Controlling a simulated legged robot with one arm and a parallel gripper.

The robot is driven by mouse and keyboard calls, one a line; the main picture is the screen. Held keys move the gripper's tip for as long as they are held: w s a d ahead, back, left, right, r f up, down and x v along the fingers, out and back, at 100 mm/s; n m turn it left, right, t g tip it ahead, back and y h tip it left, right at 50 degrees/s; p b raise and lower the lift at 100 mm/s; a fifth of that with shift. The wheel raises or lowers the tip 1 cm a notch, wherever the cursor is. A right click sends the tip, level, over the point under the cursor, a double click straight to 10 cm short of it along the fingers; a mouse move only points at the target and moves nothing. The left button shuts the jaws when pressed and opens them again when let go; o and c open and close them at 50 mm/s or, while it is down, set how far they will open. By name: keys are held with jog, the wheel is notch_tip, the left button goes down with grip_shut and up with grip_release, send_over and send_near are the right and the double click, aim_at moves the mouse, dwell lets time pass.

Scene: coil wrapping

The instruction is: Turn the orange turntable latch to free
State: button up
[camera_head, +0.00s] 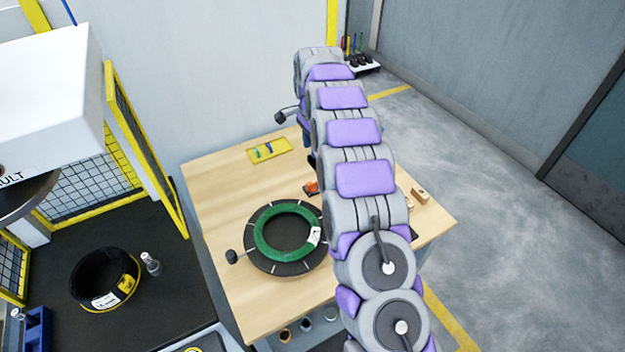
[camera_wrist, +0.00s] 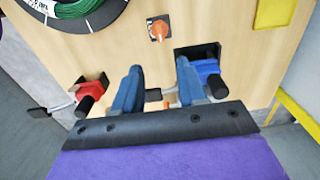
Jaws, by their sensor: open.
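My gripper (camera_wrist: 159,68) shows two blue fingers spread apart with nothing held. In the head view my arm hides the gripper. A green coil (camera_head: 268,236) with a white label lies flat on the turntable.
A red-bodied tool (camera_wrist: 90,90) lies left of my fingers and a blue-bodied tool (camera_wrist: 206,68) close by the right finger. A yellow tray (camera_head: 269,151) lies at the table's back. A black coil (camera_head: 104,279) and a small bottle (camera_head: 151,263) stand on the dark surface at left.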

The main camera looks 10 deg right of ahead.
aim_at(311, 182)
notch_tip(311, 182, down, 15)
jog(key=b, duration=0.2)
jog(key=shift+a+f+b, duration=0.1)
jog(key=shift+f+b, duration=0.1)
jog(key=shift+b, duration=0.2)
grip_shut()
